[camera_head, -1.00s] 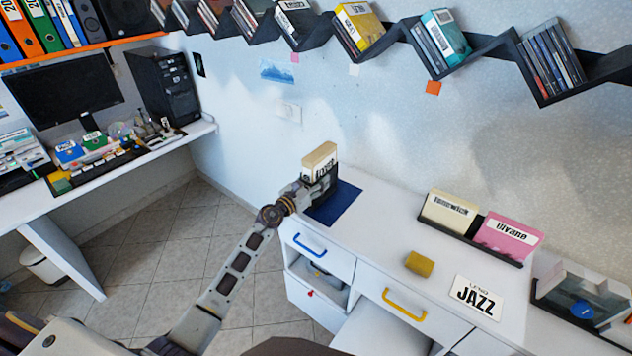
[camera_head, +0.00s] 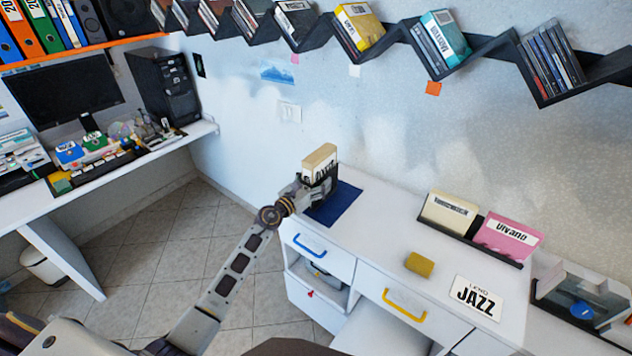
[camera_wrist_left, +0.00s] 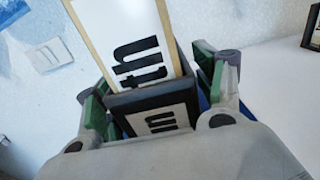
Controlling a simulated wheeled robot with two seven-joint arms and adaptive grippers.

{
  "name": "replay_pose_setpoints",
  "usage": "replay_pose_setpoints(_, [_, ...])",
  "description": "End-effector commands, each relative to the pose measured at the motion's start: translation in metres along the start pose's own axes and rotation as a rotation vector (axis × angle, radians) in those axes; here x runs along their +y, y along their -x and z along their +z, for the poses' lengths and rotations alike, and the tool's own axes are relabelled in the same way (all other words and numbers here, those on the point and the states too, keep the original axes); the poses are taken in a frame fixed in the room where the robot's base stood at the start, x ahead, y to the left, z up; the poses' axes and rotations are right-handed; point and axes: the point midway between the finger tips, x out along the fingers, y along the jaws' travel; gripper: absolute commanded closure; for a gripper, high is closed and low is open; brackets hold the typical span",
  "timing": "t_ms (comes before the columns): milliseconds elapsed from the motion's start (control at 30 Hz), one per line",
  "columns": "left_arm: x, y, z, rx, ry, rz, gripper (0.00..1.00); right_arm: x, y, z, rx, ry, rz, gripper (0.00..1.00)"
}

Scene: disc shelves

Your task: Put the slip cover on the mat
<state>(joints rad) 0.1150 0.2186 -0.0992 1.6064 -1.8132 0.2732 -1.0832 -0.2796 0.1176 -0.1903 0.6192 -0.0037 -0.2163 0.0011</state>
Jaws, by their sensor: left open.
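A cream box with a black-lettered white label (camera_head: 320,158) stands upright at the blue mat (camera_head: 343,203) on the white desk's left end. In the left wrist view, the cream-edged box (camera_wrist_left: 122,38) rises out of a black, open-topped cover with a white label (camera_wrist_left: 150,113). Which of them is the slip cover I cannot tell for sure. My left gripper (camera_head: 320,186) is open around the black cover, with green pads on either side of it. The cover's base is hidden, so its contact with the mat is unclear. My right gripper is out of view.
A black rack (camera_head: 472,236) holds a cream case (camera_head: 449,213) and a pink case (camera_head: 506,239). A yellow block (camera_head: 419,264) and a JAZZ card (camera_head: 475,297) lie on the desk. A zigzag shelf (camera_head: 495,48) hangs above. The desk between mat and rack is clear.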

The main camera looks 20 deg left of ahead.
Motion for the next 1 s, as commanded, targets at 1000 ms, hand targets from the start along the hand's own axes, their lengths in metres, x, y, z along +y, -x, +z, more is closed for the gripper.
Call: replay_pose_setpoints(1000, [0.000,0.090,-0.001,0.002,0.000,-0.001,0.31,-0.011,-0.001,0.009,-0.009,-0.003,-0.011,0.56])
